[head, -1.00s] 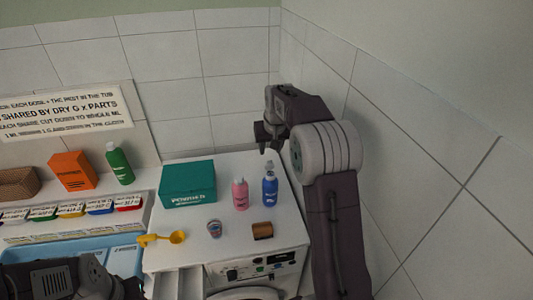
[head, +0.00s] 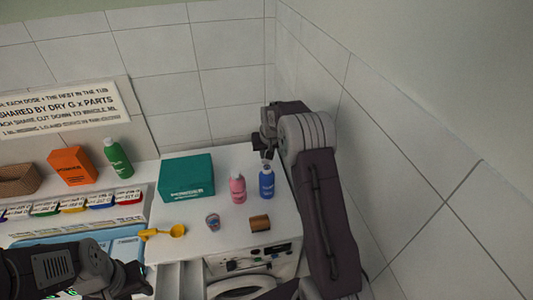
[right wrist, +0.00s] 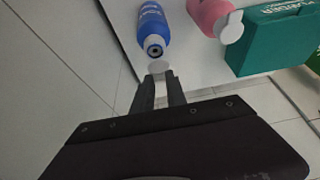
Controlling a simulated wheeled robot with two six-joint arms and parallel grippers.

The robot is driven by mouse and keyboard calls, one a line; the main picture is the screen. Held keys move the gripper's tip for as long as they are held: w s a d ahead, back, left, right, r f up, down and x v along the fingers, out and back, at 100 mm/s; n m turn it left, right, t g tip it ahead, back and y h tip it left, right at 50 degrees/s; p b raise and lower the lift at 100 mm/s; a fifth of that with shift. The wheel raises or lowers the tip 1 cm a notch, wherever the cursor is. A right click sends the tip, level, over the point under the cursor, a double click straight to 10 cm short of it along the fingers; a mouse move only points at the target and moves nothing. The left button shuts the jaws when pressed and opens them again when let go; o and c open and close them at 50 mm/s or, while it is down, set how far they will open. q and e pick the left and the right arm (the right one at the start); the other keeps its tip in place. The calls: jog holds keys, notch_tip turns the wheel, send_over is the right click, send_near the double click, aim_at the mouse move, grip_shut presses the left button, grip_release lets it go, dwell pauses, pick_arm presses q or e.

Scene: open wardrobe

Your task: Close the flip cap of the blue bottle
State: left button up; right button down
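The blue bottle (head: 267,184) stands upright on the white washing machine top, near its right edge. In the right wrist view, the blue bottle (right wrist: 152,24) shows its dark spout hole, with the pale round flip cap (right wrist: 160,66) hinged open beside it. My right gripper (right wrist: 159,78) has its two fingers a little apart, with the cap just beyond the tips; contact cannot be told. In the head view, my right gripper (head: 265,153) is right above the bottle. My left gripper (head: 140,280) is low at the left; its finger gap is unclear.
A pink bottle (head: 237,188) stands just left of the blue one. A teal powder box (head: 187,178), yellow scoop (head: 165,232), small cup (head: 212,222) and brown cylinder (head: 260,223) share the top. A tiled wall (head: 390,190) is close on the right.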

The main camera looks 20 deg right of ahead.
aim_at(266, 160)
jog(key=shift+s+a+f+t+h+b, duration=0.25)
jog(key=shift+s+t+b, duration=0.5)
jog(key=shift+b, duration=2.8)
jog(key=shift+s+a+f+t+h+b, duration=0.15)
jog(key=shift+s+f+t+b, duration=0.6)
jog(key=shift+b, duration=2.8)
jog(key=shift+s+a+r+t+h+b, duration=0.15)
jog(key=shift+t+b, duration=1.05)
jog(key=shift+b, duration=2.35)
jog(key=shift+s, duration=0.1)
jog(key=shift+r, duration=0.15)
jog(key=c, duration=1.3)
grip_release()
jog(key=shift+d, duration=0.1)
jog(key=shift+r, duration=0.15)
